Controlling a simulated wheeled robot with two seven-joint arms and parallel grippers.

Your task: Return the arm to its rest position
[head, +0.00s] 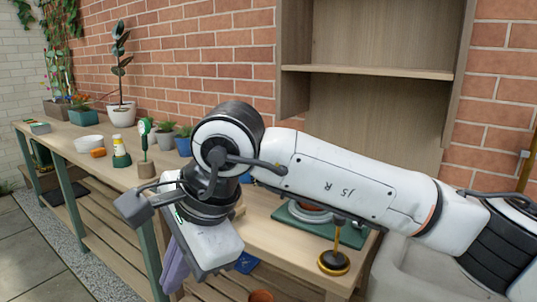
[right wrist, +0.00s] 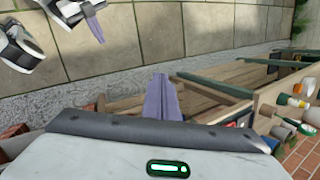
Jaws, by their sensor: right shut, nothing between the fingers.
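My right arm reaches in from the right of the head view, bent at a joint in front of the bench. My right gripper (head: 175,268) hangs down with its purple fingers at the near side of the wooden bench (head: 265,232). In the right wrist view its fingers (right wrist: 163,98) are together, with nothing seen between them. My left gripper (right wrist: 96,28) shows only at the top left of the right wrist view, over the paving; its jaw state is unclear. It is not in the head view.
Potted plants (head: 121,110), a white bowl (head: 88,143) and bottles stand along the bench's far left part. A green tray (head: 285,215) holding a round grey item and a black-and-gold stand (head: 334,262) are under or beside my arm. A shelf unit (head: 370,71) stands behind. Paving at left is clear.

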